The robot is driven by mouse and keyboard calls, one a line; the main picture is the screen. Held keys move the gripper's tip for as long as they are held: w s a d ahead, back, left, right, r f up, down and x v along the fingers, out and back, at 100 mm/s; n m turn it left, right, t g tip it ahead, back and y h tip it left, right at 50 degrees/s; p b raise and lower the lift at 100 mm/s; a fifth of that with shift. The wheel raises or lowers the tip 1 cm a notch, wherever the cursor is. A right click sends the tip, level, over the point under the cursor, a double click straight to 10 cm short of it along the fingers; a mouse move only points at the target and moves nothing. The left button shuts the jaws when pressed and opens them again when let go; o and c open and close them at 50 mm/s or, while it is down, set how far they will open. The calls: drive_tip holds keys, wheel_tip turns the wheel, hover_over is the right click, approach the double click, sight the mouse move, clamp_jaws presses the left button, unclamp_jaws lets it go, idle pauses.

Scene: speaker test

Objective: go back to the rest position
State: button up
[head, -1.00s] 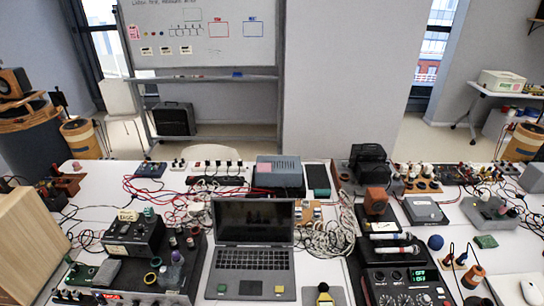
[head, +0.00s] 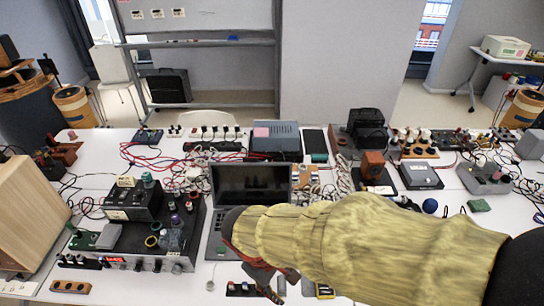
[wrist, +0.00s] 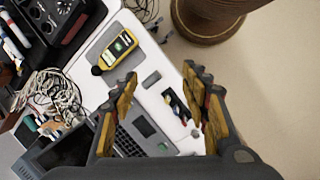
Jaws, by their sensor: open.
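My gripper (wrist: 161,82) is open, with nothing between its fingers in the wrist view. In the head view, my arm in a yellowish sleeve comes in from the right, and the gripper (head: 262,276) hangs over the table's front part. The laptop (head: 251,183) stands open, and my arm hides much of its keyboard side. In the wrist view the laptop (wrist: 128,140) lies below and beyond the fingers. A yellow meter (wrist: 117,48) lies on the table near the left finger.
The white table (head: 95,205) is crowded. A black amplifier-like unit (head: 135,245) is left of the laptop, beside a wooden cabinet (head: 30,215). Tangled cables (wrist: 55,95) lie near the laptop. Bare floor (wrist: 265,75) and a brown round object (wrist: 212,15) are beyond the table edge.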

drive_tip(key=s+d+r+m+t+y, duration=0.2)
drive_tip(key=d+r+m+t, duration=0.3)
drive_tip(key=d+r+m, duration=0.5)
drive_tip(key=d+r+y+b, duration=0.1)
drive_tip(key=d+r, duration=0.5)
drive_tip(key=shift+s+d, duration=0.2)
drive_tip(key=shift+s, duration=0.2)
idle(1.1)
wheel_tip(320, 180, down, 19)
drive_tip(key=b, duration=1.9)
drive_tip(key=shift+f, duration=0.2)
wheel_tip(320, 180, up, 8)
drive_tip(key=p, duration=0.7)
